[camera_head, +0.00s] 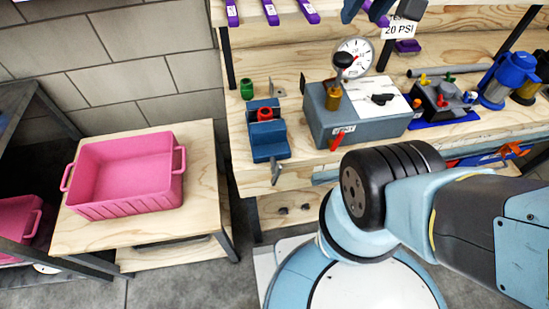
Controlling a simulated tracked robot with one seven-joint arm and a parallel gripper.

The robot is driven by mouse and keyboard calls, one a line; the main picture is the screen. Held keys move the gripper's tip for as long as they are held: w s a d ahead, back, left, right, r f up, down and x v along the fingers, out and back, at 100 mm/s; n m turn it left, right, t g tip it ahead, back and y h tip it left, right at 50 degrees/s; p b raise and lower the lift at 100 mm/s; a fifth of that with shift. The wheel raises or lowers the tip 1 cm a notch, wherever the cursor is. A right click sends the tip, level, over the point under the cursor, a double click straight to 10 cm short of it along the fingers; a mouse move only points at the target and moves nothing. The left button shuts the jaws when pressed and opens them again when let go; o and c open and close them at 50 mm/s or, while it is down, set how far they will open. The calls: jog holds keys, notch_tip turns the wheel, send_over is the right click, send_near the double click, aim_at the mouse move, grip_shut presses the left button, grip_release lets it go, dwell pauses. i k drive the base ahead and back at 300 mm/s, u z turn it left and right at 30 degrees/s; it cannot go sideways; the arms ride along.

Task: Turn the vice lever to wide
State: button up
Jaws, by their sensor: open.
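The blue vice (267,139) stands at the left front of the wooden bench. A red round part (264,114) sits at its jaws; I cannot tell how tightly it is held. A small metal lever (275,171) hangs at the vice's front end, below the bench edge. My gripper (365,12) shows only in part at the top edge, as dark blue fingers standing apart. It is open, with nothing seen between the fingers. It appears well up and right of the vice, apart from it. The rest of my gripper is out of frame.
A grey test box (355,125) with a pressure gauge (355,57) stands right of the vice. A green cylinder (246,89) is behind the vice. A pink bin (128,175) sits on a low table at left.

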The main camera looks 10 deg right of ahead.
aim_at(276, 170)
jog(key=k, duration=0.45)
jog(key=u, duration=1.4)
jog(key=k, duration=1.7)
jog(key=z, duration=0.75)
jog(key=i, duration=1)
